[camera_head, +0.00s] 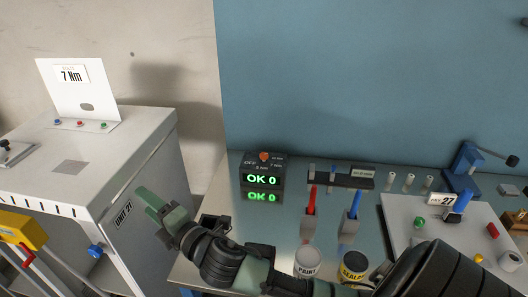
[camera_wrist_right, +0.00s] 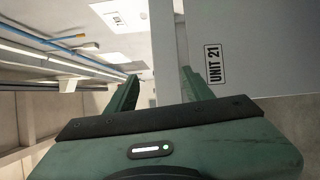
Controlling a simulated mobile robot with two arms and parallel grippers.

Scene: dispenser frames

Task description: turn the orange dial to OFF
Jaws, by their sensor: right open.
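The orange dial (camera_head: 264,156) is a small knob on top of a black box (camera_head: 262,180) with green "OK 0" displays, on the bench behind my right arm. "OFF" is printed to the left of the dial; which mark the dial points at is too small to tell. My right gripper (camera_head: 146,202) is green, open and empty, left of the box and apart from it, near the "UNIT 21" cabinet. In the right wrist view its two fingers (camera_wrist_right: 160,92) stand apart with nothing between them. My left gripper is not in view.
The white cabinet (camera_head: 150,140) stands left of the bench. A red-handled tool (camera_head: 310,202), a blue-handled tool (camera_head: 353,208), a paint can (camera_head: 307,262) and a sealer can (camera_head: 354,266) stand right of the box. A white board (camera_head: 405,215) with small parts lies farther right.

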